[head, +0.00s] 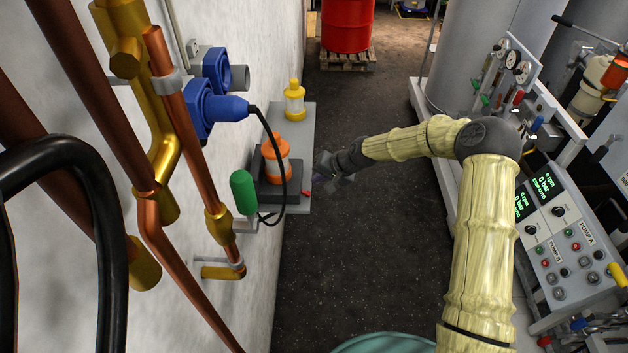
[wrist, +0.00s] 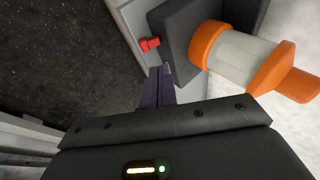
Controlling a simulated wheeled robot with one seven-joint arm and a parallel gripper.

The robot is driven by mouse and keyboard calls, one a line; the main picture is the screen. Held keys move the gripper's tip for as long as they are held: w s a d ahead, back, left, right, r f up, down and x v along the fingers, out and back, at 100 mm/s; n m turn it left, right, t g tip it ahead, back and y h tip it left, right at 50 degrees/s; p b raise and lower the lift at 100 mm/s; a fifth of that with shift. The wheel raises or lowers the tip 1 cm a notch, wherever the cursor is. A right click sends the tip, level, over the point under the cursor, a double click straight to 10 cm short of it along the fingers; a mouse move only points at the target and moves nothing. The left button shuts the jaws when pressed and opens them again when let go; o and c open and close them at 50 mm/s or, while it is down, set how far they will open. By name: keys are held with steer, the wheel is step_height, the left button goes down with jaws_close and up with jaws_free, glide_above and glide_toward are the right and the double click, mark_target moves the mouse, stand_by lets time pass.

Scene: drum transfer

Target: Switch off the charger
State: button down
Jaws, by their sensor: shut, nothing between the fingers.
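The charger is a dark box (head: 268,187) on a grey wall shelf, with an orange and white lantern (head: 277,160) standing in it. Its dark side also shows in the wrist view (wrist: 181,40), next to the lantern (wrist: 243,58). A small red switch (wrist: 149,44) sticks out from the charger's side; it shows as a red spot in the head view (head: 308,193). My gripper (head: 324,180) is beside the charger, on its aisle side. In the wrist view its fingers (wrist: 160,72) are together and empty, just short of the red switch. I cannot tell whether they touch it.
A yellow lantern (head: 294,99) stands further back on the grey shelf (head: 306,125). A black cable runs from a blue plug (head: 225,108) down past the charger. A green cylinder (head: 243,191) is at the near left. Pump panel (head: 565,235) stands right; floor between is clear.

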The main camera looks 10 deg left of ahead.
steer(key=s+d+r+b, duration=0.2)
steer(key=d+r, duration=0.4)
steer(key=d, duration=0.1)
steer(key=shift+b, duration=0.35)
steer(key=shift+d+f, duration=0.1)
steer(key=s+d+r+h, duration=0.3)
steer(key=s+d, duration=0.7)
steer(key=s, duration=0.2)
steer(key=s+d+r+h, duration=0.3)
steer(key=s+d+h, duration=0.1)
steer(key=s+d, duration=0.7)
steer(key=shift+s+d, duration=0.15)
steer(key=shift+s, duration=1.05)
